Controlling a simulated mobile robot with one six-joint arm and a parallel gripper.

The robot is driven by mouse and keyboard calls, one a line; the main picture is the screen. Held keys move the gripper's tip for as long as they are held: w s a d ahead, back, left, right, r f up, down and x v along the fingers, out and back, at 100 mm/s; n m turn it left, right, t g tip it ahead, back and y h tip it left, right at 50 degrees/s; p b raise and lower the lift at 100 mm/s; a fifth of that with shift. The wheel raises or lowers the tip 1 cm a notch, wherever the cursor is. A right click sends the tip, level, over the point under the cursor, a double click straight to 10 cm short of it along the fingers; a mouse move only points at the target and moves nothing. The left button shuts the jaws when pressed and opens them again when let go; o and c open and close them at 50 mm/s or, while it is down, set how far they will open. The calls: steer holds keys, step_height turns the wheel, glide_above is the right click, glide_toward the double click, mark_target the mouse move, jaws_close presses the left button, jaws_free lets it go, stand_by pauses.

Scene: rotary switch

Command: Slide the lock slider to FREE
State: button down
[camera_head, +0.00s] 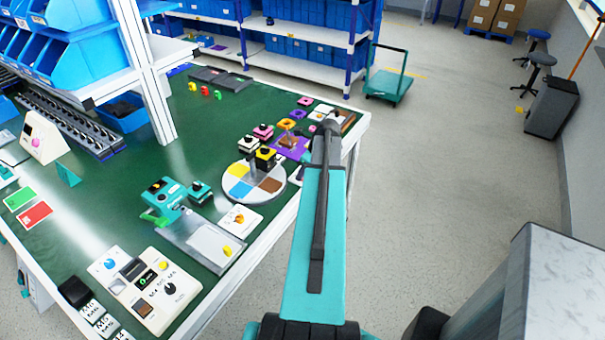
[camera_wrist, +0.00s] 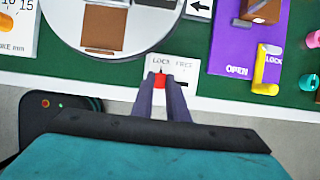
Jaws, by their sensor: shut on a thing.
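A white plate (camera_wrist: 188,68) marked LOCK and FREE lies at the table's near edge in the wrist view. Its red slider knob (camera_wrist: 160,81) is under the word LOCK, at the left. A dark slot shows to its right, under FREE. My gripper (camera_wrist: 161,76) is shut on the red knob, one dark finger on each side. The fingers hide the lower part of the plate. In the head view my arm covers the place where my gripper works, and I cannot make out the plate there.
A round turntable (camera_head: 230,183) with coloured sectors stands beside the plate; its rim (camera_wrist: 60,45) shows above left in the wrist view. A purple board (camera_wrist: 228,48) with a yellow handle (camera_wrist: 262,75) marked OPEN and LOCK is at the right. Open floor (camera_head: 420,180) lies right of the table.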

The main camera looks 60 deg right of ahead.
steer(key=shift+d, duration=0.1)
steer(key=shift+d, duration=2.15)
steer(key=shift+r, duration=0.1)
steer(key=c, duration=1.7)
jaws_free()
steer(key=shift+d, duration=0.1)
steer(key=shift+s+r, duration=0.1)
steer(key=shift+v, duration=0.85)
steer(key=shift+b+v, duration=1.3)
steer(key=shift+v, duration=4.6)
